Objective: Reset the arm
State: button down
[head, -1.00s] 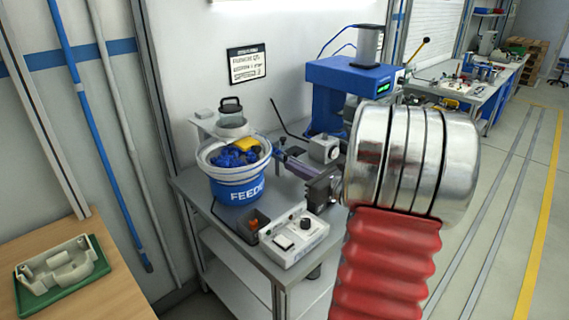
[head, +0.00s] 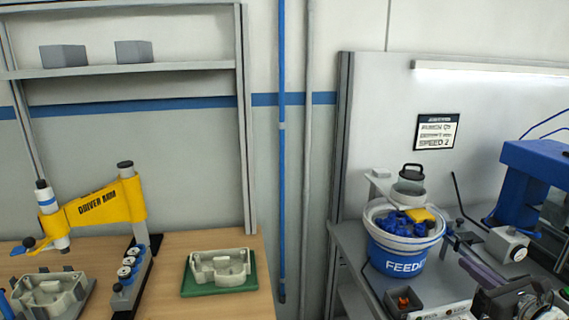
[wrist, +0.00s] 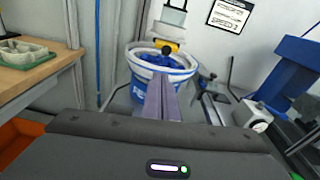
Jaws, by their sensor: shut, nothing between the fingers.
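My gripper (head: 462,254) is at the lower right of the head view, its purple fingers pointing toward the blue feeder bucket (head: 402,258). In the wrist view the two fingers (wrist: 161,88) lie together, shut and empty. They overlap the front of the white-rimmed bucket (wrist: 143,100) in that picture; I cannot tell the gap. Most of my arm is outside the head view.
Blue parts fill the bucket. At left, a wooden bench (head: 235,300) holds a yellow driver arm (head: 105,203) and a casting on a green tray (head: 192,283).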

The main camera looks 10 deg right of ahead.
jog(key=s+a+f+n+g+y, duration=0.1)
jog(key=s+a+f+n+g, duration=0.25)
jog(key=a+n, duration=0.35)
jog(key=s+a+f+n+g+y, duration=0.2)
jog(key=s+a+n+g, duration=0.25)
jog(key=a, duration=0.35)
jog(key=s+a+f+n+g+y, duration=0.1)
jog(key=s+a+f+n+g, duration=0.25)
jog(key=a+n, duration=0.4)
jog(key=s+a+r+n+h, duration=0.2)
jog(key=a+r+n, duration=0.2)
jog(key=a+n, duration=0.3)
jog(key=s+a+r+n+h, duration=0.2)
jog(key=s+a+r+n, duration=0.1)
jog(key=a+r+n, duration=0.2)
jog(key=a+n, duration=0.2)
jog(key=n, duration=0.1)
jog(key=shift+s+r+h, duration=0.3)
jog(key=shift+h, duration=0.1)
jog(key=shift+t, duration=0.25)
